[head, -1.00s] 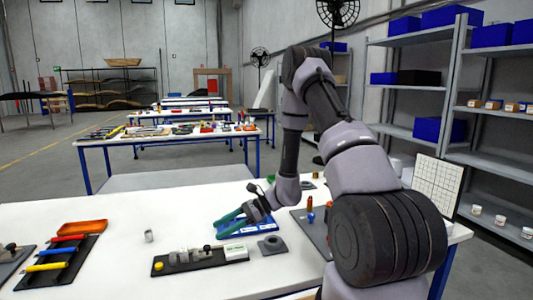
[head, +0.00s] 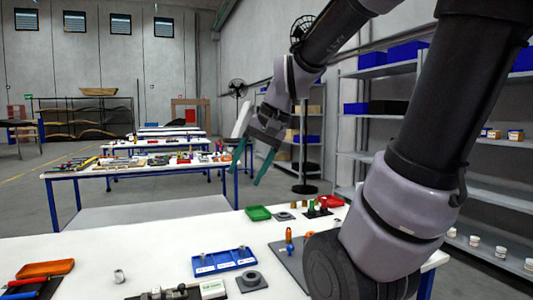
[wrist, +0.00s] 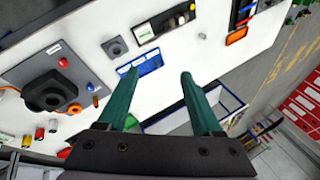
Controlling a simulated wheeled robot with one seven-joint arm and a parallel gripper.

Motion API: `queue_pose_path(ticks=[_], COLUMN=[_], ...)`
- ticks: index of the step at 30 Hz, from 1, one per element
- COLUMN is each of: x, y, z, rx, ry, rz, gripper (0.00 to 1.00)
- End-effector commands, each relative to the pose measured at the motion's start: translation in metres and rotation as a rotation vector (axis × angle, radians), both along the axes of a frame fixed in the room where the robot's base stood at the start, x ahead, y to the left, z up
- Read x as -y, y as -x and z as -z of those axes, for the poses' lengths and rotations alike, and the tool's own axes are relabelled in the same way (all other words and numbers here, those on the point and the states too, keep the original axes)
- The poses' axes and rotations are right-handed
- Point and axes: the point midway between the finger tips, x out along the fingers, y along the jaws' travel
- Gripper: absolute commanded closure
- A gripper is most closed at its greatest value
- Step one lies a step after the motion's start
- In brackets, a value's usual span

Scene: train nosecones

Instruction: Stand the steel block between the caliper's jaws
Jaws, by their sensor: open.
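My gripper (head: 246,176) is open and empty, raised high above the table; its two green fingers also show apart in the wrist view (wrist: 159,74). A blue tray (head: 225,267) with white labels holds small grey metal pieces (head: 203,258). A separate small grey metal piece (head: 119,276) stands on the bare table at the left. I cannot tell which piece is the steel block. A black base with grey metal parts (head: 175,294) is cut by the head view's bottom edge and looks like the caliper fixture; its jaws are not clear. The base also shows in the wrist view (wrist: 165,24).
A grey square part with a round top (head: 252,280) sits beside the blue tray. A green tray (head: 258,213), a red tray (head: 331,201) and a grey plate with an orange part (head: 289,240) are farther right. An orange tray (head: 45,268) is at left. White table is clear between.

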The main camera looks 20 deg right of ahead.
Motion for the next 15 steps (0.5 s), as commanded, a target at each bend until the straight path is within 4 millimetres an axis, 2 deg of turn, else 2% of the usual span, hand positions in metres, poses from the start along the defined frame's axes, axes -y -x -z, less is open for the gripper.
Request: queue_pose_path(ticks=[1, 6, 15], x=[0.006, 0.024, 0.031], y=[0.01, 0.031, 0.039], z=[-0.012, -0.034, -0.042], rx=[0.068, 0.211, 0.264], ry=[0.041, 0.144, 0.184], rz=[-0.011, -0.025, -0.028], gripper=[0.33, 0.33, 0.33])
